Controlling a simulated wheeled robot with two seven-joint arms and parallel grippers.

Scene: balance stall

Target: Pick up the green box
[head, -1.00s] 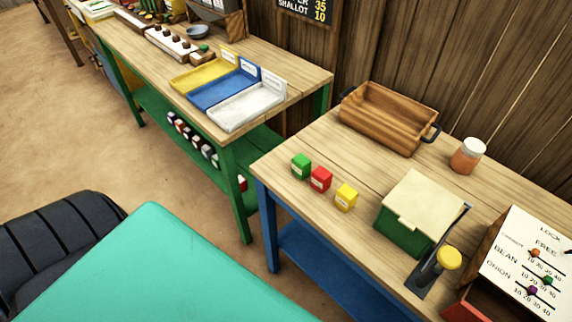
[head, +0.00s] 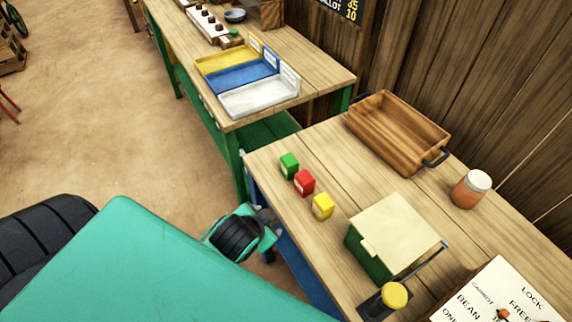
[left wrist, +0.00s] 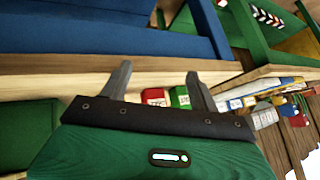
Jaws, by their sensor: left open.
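The small green box (head: 289,165) stands on the wooden top of the blue table, first in a row with a red box (head: 304,182) and a yellow box (head: 323,206). In the left wrist view, the green box (left wrist: 180,97) and the red box (left wrist: 155,97) show partly beyond my left gripper (left wrist: 158,84). That gripper is open, its two dark fingers apart with nothing held. In the head view my left forearm and wrist are beside the table's front edge, and the fingers are not clear there. My right gripper is not in view.
A larger green box with a cream lid (head: 397,237) stands right of the row. A wooden crate (head: 399,135), a jar (head: 470,189) and a yellow-knobbed lever (head: 395,295) share the table. Yellow, blue and white trays (head: 262,98) lie on the green table behind.

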